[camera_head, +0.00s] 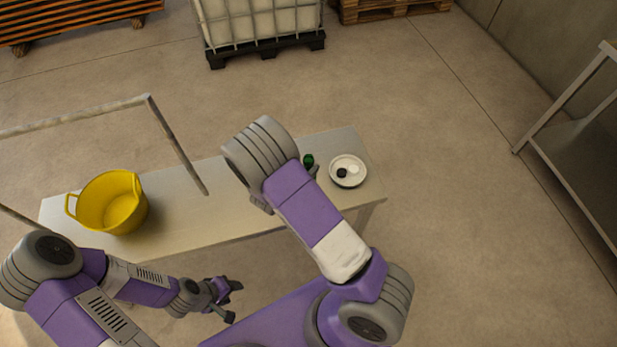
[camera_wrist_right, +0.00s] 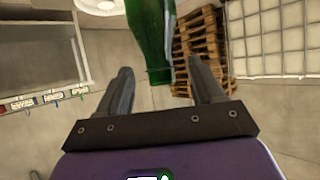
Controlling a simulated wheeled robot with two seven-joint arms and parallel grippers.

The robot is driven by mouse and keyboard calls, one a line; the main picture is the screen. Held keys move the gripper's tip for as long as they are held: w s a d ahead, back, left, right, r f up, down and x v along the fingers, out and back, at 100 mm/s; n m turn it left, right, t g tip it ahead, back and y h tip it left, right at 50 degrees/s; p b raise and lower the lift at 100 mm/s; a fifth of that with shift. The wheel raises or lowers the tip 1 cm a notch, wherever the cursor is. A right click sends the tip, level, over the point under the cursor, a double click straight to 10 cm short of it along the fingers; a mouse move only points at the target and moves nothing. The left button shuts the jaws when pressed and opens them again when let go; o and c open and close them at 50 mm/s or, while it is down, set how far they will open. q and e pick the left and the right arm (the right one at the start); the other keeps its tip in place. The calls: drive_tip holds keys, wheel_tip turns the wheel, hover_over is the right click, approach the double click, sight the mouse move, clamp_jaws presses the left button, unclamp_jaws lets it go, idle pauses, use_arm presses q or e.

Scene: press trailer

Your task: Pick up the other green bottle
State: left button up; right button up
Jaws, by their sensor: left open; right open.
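A green bottle (camera_head: 308,159) is at the right part of the table, mostly hidden by my right arm in the head view. In the right wrist view the green bottle (camera_wrist_right: 152,40) shows large at the top, its near end in line with the space between the fingers. My right gripper (camera_wrist_right: 160,82) is open; I see no contact between its fingers and the bottle. In the head view this gripper is mostly hidden behind its own arm. My left gripper (camera_head: 229,300) is open and empty, low in front of the table.
The light table (camera_head: 215,215) holds a yellow two-handled basket (camera_head: 112,204) at left. A white plate (camera_head: 348,182) with a dark and a white item lies right of the bottle. A metal frame (camera_head: 75,118) stands at left. Much of the table's middle is clear.

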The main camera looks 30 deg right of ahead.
drive_tip(key=x, duration=0.3)
drive_tip(key=shift+w+d+f+b, duration=0.2)
drive_tip(key=shift+d+f+b, duration=0.1)
drive_tip(key=shift+b, duration=0.1)
drive_tip(key=shift+r, duration=0.15)
clamp_jaws()
